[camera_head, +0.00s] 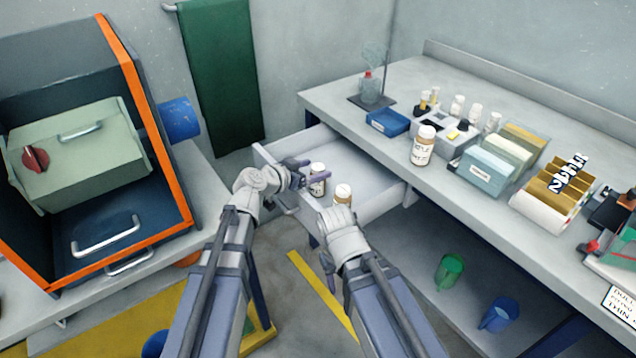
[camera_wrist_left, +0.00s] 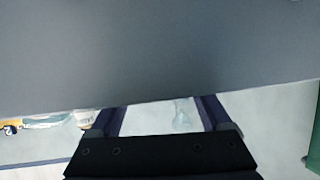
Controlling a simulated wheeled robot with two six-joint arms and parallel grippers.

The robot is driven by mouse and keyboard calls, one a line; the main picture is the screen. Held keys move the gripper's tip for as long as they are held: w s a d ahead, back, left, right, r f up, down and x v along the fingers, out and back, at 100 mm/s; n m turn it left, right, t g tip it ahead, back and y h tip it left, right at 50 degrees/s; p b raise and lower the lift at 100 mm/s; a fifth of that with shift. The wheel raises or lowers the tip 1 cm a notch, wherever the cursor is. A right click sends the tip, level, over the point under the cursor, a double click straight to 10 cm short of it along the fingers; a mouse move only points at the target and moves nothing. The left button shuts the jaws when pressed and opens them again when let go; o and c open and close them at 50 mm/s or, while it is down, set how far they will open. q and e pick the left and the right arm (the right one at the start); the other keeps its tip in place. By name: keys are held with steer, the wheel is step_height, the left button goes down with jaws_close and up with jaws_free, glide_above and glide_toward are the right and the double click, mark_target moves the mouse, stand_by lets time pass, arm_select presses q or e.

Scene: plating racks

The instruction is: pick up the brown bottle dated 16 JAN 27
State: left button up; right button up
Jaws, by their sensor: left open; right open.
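In the head view, a brown bottle with a white cap and label (camera_head: 317,180) stands in the open drawer (camera_head: 384,203). A second white-capped brown bottle (camera_head: 342,194) is in the drawer, partly hidden behind my right wrist. A larger brown bottle (camera_head: 422,147) stands on the bench. I cannot read a date on any label. My left gripper (camera_head: 301,174) is open at the drawer, close beside the first bottle; I cannot tell whether they touch. It also shows in the left wrist view (camera_wrist_left: 160,105), with no bottle visible between its fingers. My right gripper (camera_head: 328,268) is open, low in front of the drawer, partly hidden.
The bench (camera_head: 455,195) holds a blue tray (camera_head: 387,122), small vials, card files (camera_head: 488,172) and a burner stand (camera_head: 371,90). An orange-edged cabinet (camera_head: 150,120) stands at left. A large grey surface (camera_wrist_left: 150,50) fills the upper left wrist view.

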arm_select(q)
jaws_close()
stand_by(0.5)
